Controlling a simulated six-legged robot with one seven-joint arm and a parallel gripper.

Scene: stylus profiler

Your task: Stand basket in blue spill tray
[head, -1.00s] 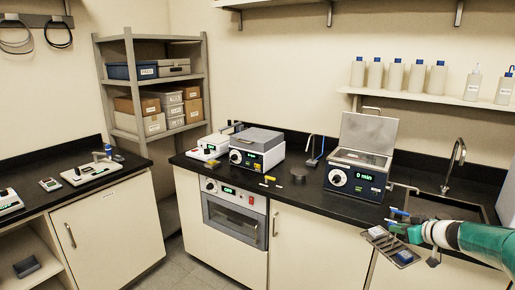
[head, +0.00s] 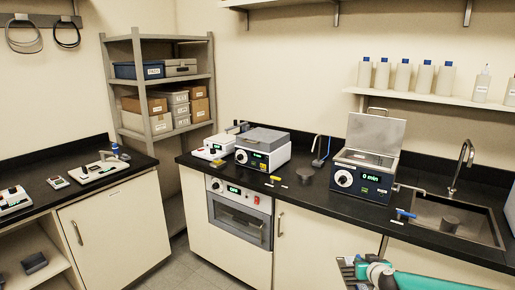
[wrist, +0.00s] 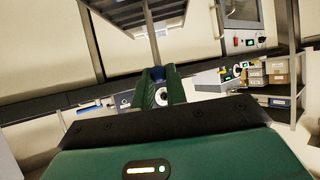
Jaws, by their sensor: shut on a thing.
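My gripper (wrist: 155,88) is shut on a grey rod in the wrist view. The rod joins a dark slatted piece, which appears to be the basket (wrist: 128,14), at the top of that view. In the head view my gripper (head: 362,269) is low at the bottom edge, in front of the counter. A small part of the basket (head: 346,266) shows beside it; the rest is cut off or hidden. I cannot pick out the blue spill tray with certainty. A blue box (head: 127,71) with a label stands on the grey shelf unit.
The black counter (head: 320,199) holds a lidded bath (head: 361,182) reading "0 min", with its lid raised. Right of it is a sink (head: 472,226) with a dark cylinder (head: 448,223) in it. A grey-lidded instrument (head: 262,150) stands left. The left counter (head: 32,187) has clear patches.

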